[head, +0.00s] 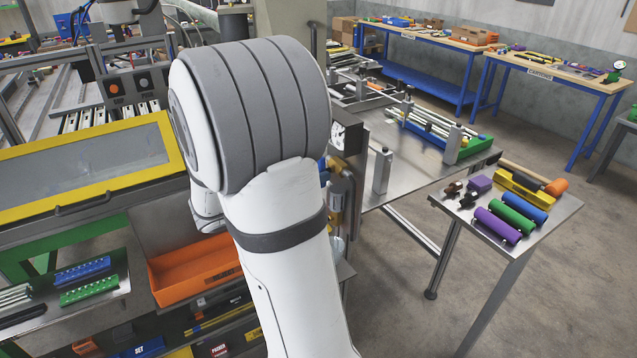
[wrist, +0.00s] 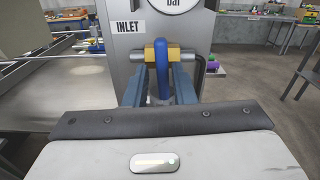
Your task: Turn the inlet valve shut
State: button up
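The inlet valve shows in the wrist view under a white INLET label (wrist: 128,27). Its brass body (wrist: 175,54) sits on a grey pipe that runs left to right. Its blue lever (wrist: 161,56) runs up and down in the picture, across the pipe's line. My gripper (wrist: 160,74) is open, with one blue finger on each side of the lever and a visible gap at both sides. Whether either finger touches the valve body cannot be told. In the head view my arm hides the gripper and most of the valve.
A grey panel (wrist: 193,30) with a gauge (wrist: 172,4) stands right behind the valve. In the head view, an orange bin (head: 195,270) and a yellow-framed cover (head: 90,160) are at left. A side table (head: 545,235) with coloured cylinders is at right, beyond open floor.

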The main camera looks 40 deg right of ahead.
jog(key=shift+s, duration=0.1)
jog(key=p+v, duration=0.1)
jog(key=v, duration=0.5)
dwell(0.3)
